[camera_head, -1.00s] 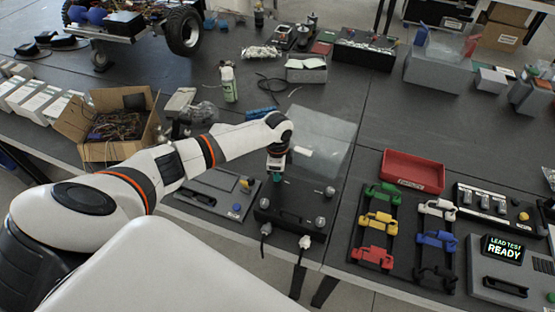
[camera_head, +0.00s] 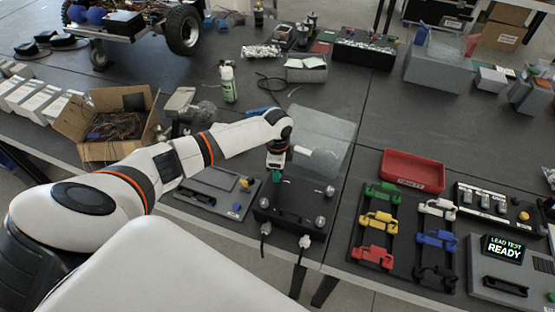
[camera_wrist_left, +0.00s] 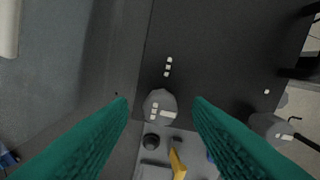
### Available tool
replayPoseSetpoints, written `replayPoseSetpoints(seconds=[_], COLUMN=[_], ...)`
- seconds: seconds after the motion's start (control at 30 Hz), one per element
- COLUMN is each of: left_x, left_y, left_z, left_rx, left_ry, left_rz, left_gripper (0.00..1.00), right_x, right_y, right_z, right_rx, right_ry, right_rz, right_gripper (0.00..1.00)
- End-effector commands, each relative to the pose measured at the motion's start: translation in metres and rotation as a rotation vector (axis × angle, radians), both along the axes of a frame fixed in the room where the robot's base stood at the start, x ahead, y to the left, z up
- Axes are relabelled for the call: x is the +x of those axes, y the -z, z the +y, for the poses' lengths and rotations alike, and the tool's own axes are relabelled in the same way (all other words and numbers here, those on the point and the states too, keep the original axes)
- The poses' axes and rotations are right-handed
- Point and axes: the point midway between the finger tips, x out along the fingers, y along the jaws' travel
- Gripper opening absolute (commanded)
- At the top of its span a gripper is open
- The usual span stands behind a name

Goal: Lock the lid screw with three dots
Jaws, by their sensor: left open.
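A black box (camera_head: 291,215) with a handle and silver screws stands near the table's front edge. My left gripper (camera_head: 277,176) points down at its far left corner, with open teal fingers. In the left wrist view a silver screw (camera_wrist_left: 160,107) with light marks on its head lies between and below the open fingertips (camera_wrist_left: 161,103). Three white dots (camera_wrist_left: 168,67) are marked beside it. I cannot tell whether the fingers touch it. In the head view the gripper hides this screw. Another screw (camera_wrist_left: 272,125) has one dot beside it. My right gripper is not in view.
A transparent panel (camera_head: 325,130) stands behind the black box. A red tray (camera_head: 413,170) and racks of coloured clips (camera_head: 380,220) are on the right.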

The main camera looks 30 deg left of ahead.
Motion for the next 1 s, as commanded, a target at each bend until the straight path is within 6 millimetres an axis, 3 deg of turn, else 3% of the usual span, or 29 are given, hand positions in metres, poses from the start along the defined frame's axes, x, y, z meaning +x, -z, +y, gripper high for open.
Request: replayPoseSetpoints(seconds=[0.5, 0.7, 1.0], left_x=[0.001, 0.0, 0.0], left_y=[-0.096, -0.11, -0.111], left_z=[0.0, 0.0, 0.0], left_rx=[0.001, 0.0, 0.0], left_ry=[0.001, 0.0, 0.0], left_rz=[-0.004, -0.001, 0.0], left_gripper=[0.45, 0.45, 0.45], right_x=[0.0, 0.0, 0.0], right_y=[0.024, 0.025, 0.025], right_z=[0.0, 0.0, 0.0], right_rx=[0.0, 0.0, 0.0], right_ry=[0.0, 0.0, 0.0], right_rz=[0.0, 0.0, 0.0], right_gripper=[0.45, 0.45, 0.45])
